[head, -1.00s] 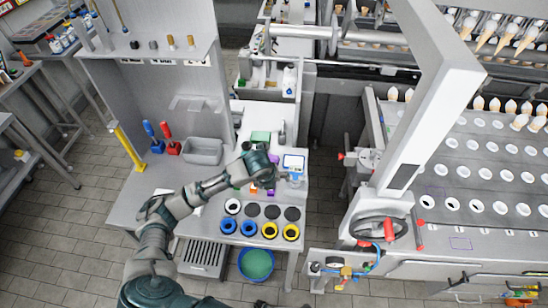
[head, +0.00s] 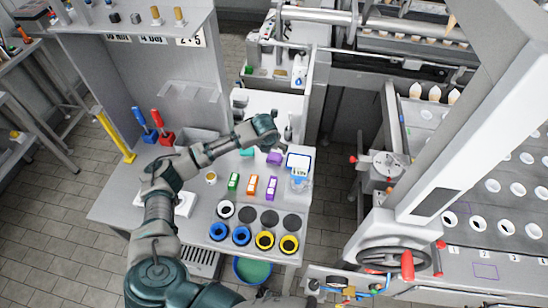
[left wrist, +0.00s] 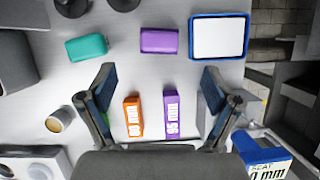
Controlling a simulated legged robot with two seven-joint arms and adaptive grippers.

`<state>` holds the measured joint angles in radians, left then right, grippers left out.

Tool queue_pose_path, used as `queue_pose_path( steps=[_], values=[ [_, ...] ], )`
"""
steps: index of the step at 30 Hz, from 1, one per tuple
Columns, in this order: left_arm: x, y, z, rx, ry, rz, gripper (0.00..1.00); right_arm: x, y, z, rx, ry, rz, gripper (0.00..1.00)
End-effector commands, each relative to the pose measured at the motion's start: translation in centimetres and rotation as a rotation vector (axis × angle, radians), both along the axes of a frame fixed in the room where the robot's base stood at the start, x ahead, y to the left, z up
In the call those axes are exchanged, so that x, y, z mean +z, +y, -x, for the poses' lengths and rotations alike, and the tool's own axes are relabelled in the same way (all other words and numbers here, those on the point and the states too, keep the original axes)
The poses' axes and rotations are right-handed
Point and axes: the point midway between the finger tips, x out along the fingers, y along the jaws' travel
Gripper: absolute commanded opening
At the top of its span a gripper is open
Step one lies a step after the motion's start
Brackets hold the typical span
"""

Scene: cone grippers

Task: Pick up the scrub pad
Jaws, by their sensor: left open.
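A teal block (left wrist: 87,47), which looks like a pad, lies flat on the grey bench; it also shows in the head view (head: 247,152). A purple block (left wrist: 159,41) lies to its right and is partly visible in the head view (head: 275,159). I cannot tell for certain which is the scrub pad; the teal one looks most like it. My left gripper (left wrist: 158,76) is open and empty, its fingers wide apart above the bench. In the left wrist view the purple block lies beyond the gap between the fingertips, and the teal block beyond the left finger.
Orange (head: 252,186), green (head: 234,182) and purple (head: 270,188) labelled boxes stand close by. A blue-rimmed white tray (left wrist: 219,37) lies right of the blocks. A large machine (head: 480,150) stands to the right.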

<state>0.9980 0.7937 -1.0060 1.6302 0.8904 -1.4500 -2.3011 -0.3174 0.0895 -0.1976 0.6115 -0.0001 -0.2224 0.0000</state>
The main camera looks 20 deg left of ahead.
Motion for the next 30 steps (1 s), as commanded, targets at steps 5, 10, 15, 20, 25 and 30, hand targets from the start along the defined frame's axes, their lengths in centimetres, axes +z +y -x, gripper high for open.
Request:
queue_pose_path(
  steps=[5,10,15,20,25,30],
  values=[
    [-3.1,-0.1,-1.2,0.001,0.001,-0.002,0.90,0.0,1.8,-1.1,-0.002,-0.015,-0.022,1.00],
    [-4.2,-0.2,-1.6,-0.001,-0.001,-0.004,0.90,0.2,2.1,-3.1,0.000,-0.044,-0.026,1.00],
    [-6.3,0.5,-2.3,0.002,0.001,-0.002,0.90,0.4,1.2,-2.9,0.001,-0.041,-0.016,1.00],
    [-8.6,0.9,-3.1,0.000,0.000,-0.001,0.90,0.4,0.3,-1.9,0.001,-0.028,-0.005,1.00],
    [-9.2,1.0,-3.4,-0.001,-0.002,-0.001,0.90,0.4,0.0,-1.5,0.000,-0.021,-0.001,1.00],
    [-9.2,1.0,-3.3,-0.001,-0.002,-0.002,0.83,0.4,0.4,-1.6,0.000,-0.023,-0.005,1.00]
  ],
)
